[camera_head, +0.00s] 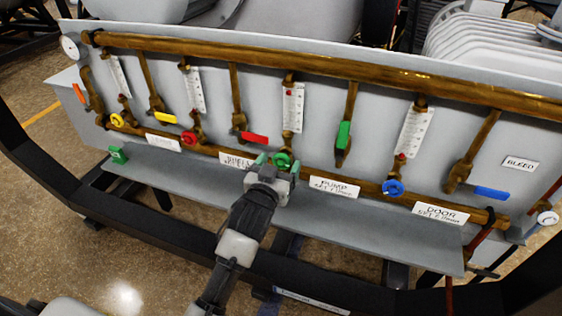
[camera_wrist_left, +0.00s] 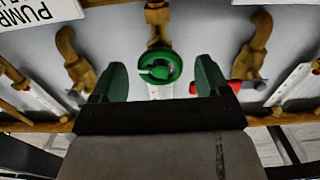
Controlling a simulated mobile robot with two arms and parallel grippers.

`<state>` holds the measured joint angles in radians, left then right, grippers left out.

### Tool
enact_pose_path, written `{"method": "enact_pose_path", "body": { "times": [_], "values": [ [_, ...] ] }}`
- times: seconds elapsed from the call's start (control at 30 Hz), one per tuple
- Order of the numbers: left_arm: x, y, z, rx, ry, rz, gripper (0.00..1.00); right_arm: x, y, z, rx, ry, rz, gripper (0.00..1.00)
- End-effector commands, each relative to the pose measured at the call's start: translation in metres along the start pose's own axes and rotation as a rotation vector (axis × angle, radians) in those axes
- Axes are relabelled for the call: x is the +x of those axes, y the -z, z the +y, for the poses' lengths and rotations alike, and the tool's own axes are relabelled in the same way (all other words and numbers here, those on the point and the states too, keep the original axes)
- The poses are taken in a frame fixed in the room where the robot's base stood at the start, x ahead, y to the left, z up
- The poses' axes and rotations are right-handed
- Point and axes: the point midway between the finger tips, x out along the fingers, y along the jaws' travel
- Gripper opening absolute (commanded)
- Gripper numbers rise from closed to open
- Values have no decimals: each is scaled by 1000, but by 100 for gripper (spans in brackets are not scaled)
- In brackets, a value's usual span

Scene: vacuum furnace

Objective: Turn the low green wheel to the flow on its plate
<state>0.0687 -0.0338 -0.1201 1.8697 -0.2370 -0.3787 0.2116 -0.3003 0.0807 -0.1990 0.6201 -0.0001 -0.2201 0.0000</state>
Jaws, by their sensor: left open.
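The low green wheel (camera_head: 282,161) sits at the foot of the third flow tube (camera_head: 293,108), on the lower brass pipe. In the left wrist view the round green wheel (camera_wrist_left: 160,67) is face-on. My left gripper (camera_head: 277,161) is in front of it, open, with one green finger on each side of the wheel in the picture. I cannot tell whether the fingers touch it. The white PUMP plate (camera_head: 334,187) is just right of the wheel; its small set-flow line is hard to read. The plate also shows upside down in the left wrist view (camera_wrist_left: 36,12). My right gripper is not in view.
Yellow (camera_head: 116,120), red (camera_head: 189,137) and blue (camera_head: 392,187) wheels sit along the same panel. Lever handles hang near: red (camera_head: 254,138), green (camera_head: 343,135) and blue (camera_head: 491,193). A grey ledge (camera_head: 190,180) runs below, with a small green block (camera_head: 118,154) at left.

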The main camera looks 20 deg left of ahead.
Motion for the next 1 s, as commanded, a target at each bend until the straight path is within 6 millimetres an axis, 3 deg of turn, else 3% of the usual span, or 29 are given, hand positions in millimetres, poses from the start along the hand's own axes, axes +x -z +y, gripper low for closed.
{"method": "enact_pose_path", "body": {
  "times": [0.17, 0.47, 0.77, 1.0],
  "values": [
    [13, 0, 0, 0, 0, 0, 76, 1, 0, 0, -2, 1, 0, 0],
    [14, 0, 0, -1, 0, 0, 74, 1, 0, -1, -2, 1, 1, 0],
    [14, 0, 0, -1, 0, 0, 28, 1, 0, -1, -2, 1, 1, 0],
    [14, 1, 0, 17, 0, 0, 27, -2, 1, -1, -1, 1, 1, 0]
  ]
}}
